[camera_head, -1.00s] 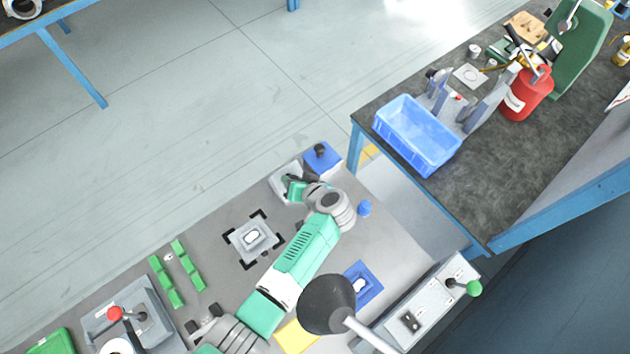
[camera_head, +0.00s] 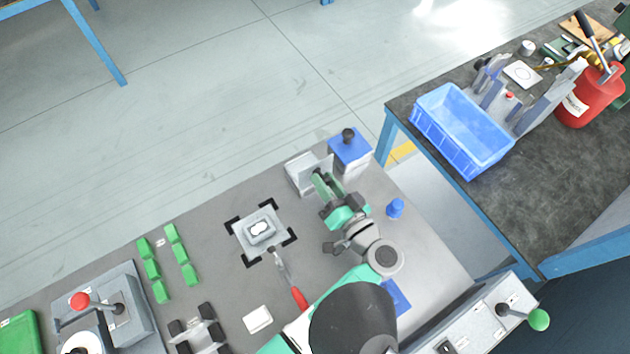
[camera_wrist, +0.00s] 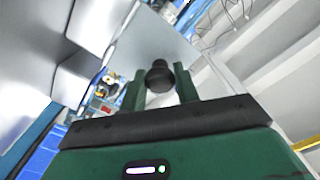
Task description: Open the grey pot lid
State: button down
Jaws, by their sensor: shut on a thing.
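The grey pot (camera_head: 300,172) stands near the far edge of the bench. Its grey lid (camera_head: 325,165) appears tilted up steeply along the pot's right side, not lying flat. My gripper (camera_head: 318,177) is at the lid's right face, shut on its dark knob. In the wrist view the knob (camera_wrist: 159,76) sits between the two green fingers of my gripper (camera_wrist: 160,90), with a pale grey surface behind it. The inside of the pot is hard to see from here.
A blue pot (camera_head: 348,152) with a black knob stands close behind. A small blue piece (camera_head: 395,208) is right of my arm. A grey block (camera_head: 259,229) lies within black corner marks. A blue bin (camera_head: 462,130) sits on the side table.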

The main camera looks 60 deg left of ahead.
dwell(0.5)
jog(key=c, duration=1)
grip_release()
jog(key=shift+c, duration=0.2)
jog(key=shift+d, duration=0.1)
jog(key=d, duration=0.7)
jog(key=shift+d, duration=0.3)
jog(key=shift+c, duration=0.4)
